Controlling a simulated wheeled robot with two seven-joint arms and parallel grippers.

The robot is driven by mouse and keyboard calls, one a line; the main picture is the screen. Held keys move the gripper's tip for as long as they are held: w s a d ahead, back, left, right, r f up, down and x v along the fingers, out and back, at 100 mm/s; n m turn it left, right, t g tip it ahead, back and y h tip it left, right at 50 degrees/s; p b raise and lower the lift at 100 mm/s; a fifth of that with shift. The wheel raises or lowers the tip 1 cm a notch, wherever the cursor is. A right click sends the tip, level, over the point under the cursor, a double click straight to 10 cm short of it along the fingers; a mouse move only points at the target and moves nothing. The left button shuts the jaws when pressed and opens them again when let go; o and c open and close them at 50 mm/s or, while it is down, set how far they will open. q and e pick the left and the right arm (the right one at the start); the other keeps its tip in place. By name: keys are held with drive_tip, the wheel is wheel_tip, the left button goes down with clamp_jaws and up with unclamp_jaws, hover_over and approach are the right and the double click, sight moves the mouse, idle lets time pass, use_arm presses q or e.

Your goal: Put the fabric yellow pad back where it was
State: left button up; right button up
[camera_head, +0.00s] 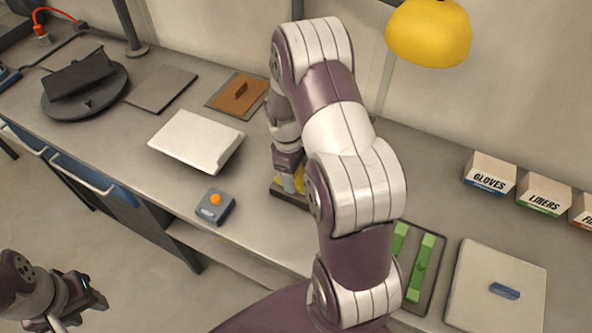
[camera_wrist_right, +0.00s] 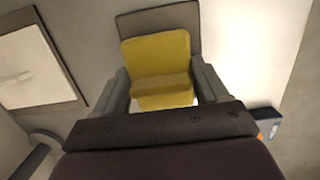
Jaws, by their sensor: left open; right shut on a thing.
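The yellow pad (camera_wrist_right: 157,62) sits between the two grey fingers of my right gripper (camera_wrist_right: 162,88) in the right wrist view. A dark grey mat (camera_wrist_right: 137,22) shows behind and around its far end. I cannot tell whether pad and mat touch. In the head view my right gripper (camera_head: 288,180) points down at the bench. Only a sliver of the yellow pad (camera_head: 301,180) shows there, above the dark mat (camera_head: 288,198); my arm hides the rest. My left gripper (camera_head: 85,297) is open and empty, low at the left, off the bench.
A white box (camera_head: 192,141) and a button box (camera_head: 214,205) stand left of my right gripper. A brown mat (camera_head: 228,91) lies behind. Green blocks (camera_head: 422,262) and a pale board (camera_head: 490,285) lie right. Labelled boxes (camera_head: 490,174) line the wall. A yellow lamp (camera_head: 428,35) hangs above.

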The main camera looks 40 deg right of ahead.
drive_tip(key=shift+s+f, duration=0.15)
drive_tip(key=o, duration=1)
wheel_tip(320, 180, up, 12)
drive_tip(key=w+a, duration=0.1)
drive_tip(key=w, duration=0.1)
drive_tip(key=s+a+m+t, duration=0.1)
drive_tip(key=s+a, duration=0.2)
drive_tip(key=a, duration=0.1)
drive_tip(key=s+a+m+t, duration=0.1)
drive_tip(key=s+a+m, duration=0.1)
drive_tip(key=s+a, duration=0.2)
drive_tip(key=s+a+f+m+t+b, duration=0.1)
drive_tip(key=s+a+m, duration=0.1)
drive_tip(key=a, duration=0.3)
drive_tip(key=shift+s+y, duration=0.4)
drive_tip(key=shift+s, duration=0.3)
